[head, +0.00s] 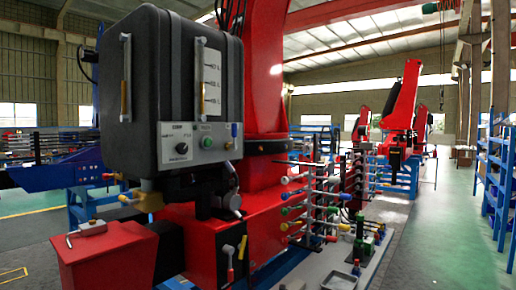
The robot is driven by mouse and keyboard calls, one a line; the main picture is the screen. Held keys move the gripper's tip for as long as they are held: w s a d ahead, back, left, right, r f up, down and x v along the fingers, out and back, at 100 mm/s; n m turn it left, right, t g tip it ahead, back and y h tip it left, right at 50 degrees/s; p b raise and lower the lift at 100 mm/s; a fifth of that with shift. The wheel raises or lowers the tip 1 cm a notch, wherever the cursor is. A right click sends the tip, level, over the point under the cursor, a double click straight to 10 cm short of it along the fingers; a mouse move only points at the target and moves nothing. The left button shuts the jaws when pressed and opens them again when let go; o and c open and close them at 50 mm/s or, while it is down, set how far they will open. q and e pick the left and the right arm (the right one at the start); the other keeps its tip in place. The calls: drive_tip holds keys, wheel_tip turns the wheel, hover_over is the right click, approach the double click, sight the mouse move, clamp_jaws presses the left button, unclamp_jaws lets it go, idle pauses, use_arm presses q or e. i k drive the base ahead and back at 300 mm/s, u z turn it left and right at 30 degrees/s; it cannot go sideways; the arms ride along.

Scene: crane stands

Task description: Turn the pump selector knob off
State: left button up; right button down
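The pump selector knob appears to be the round black knob (182,148) on the left part of a light grey control panel (195,157). Small labels sit above, beside and below it, too small to read surely, so its setting cannot be told. The panel is on the lower front of a large black tank (165,75) with a level gauge. Neither of my grippers is in view.
A red box (105,255) stands at lower left, below the tank. Brass-coloured fittings (148,200) stick out under the tank. A rack of coloured levers (310,205) is to the right. Green floor (440,230) is open at far right, beside blue shelving (497,170).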

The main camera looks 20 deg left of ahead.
sight(182, 148)
drive_tip(key=i, duration=1.25)
drive_tip(key=u, duration=0.6)
